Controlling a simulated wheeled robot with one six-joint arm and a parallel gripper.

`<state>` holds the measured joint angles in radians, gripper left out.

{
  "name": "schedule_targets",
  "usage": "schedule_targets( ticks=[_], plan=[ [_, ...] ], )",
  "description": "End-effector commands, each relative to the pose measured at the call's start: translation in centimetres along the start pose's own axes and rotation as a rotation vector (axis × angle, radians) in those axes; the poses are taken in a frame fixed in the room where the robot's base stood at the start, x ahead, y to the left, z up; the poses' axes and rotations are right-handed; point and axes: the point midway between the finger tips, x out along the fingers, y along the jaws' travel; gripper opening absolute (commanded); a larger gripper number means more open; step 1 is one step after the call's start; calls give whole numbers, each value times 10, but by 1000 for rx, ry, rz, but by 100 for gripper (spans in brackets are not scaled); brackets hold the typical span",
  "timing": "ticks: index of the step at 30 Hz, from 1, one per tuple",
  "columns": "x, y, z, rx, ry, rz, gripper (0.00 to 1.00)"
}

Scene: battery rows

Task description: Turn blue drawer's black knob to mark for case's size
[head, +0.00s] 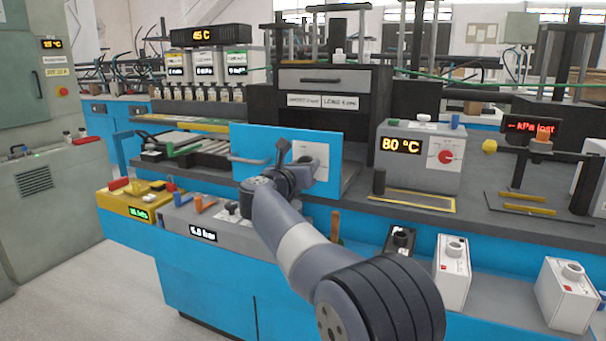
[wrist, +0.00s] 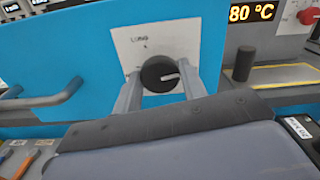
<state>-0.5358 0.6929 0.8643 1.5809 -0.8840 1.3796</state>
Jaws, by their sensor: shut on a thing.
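The black knob (wrist: 158,73) sits on a white plate (wrist: 150,45) on the front of the blue drawer (wrist: 75,60). Its white pointer line points to the right. The word "LONG" is printed on the plate above the knob, with a small mark under it; other markings are hidden. My gripper (wrist: 159,80) is shut on the knob, one finger on each side. In the head view my gripper (head: 298,165) covers most of the knob in front of the blue drawer (head: 258,140). A label (head: 341,102) above the drawer appears to read "LONG".
A bar handle (wrist: 45,98) stands out from the drawer, left of my gripper. At right are a grey box with an "80 °C" display (head: 405,146) and a black cylinder (head: 379,182).

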Motion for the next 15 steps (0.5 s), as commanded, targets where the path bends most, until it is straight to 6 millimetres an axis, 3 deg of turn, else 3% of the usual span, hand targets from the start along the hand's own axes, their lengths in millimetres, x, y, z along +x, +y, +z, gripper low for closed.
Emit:
schedule_targets(
  ticks=[15],
  plan=[
    [0, 1, -3, 170, 5, -1, 17]
  ],
)
